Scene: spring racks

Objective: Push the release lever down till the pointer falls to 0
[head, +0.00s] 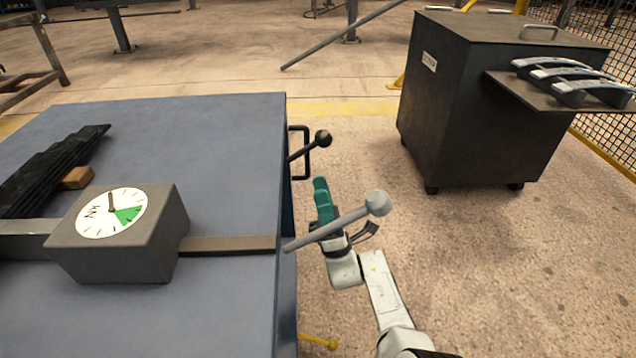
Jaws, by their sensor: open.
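A pale grey lever (340,226) with a round ball knob sticks out to the right from the bench edge and slopes upward. A shorter lever with a black ball knob (323,138) is farther back on the same side, beside a black bracket. The pictures do not label which is the release lever. A grey gauge box (155,245) on the bench has a white dial (112,212) with a green sector; its dark pointer stands near the top, off the green. My gripper (321,190), with teal fingers, is open beside the bench; the grey lever crosses in front of its lower part. Contact cannot be told.
The blue bench (225,135) fills the left, with a dark leaf spring stack (50,165) on it. A yellow handle (320,342) shows low by the bench. A dark cabinet (480,100) with a side shelf stands back right. Floor between is clear.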

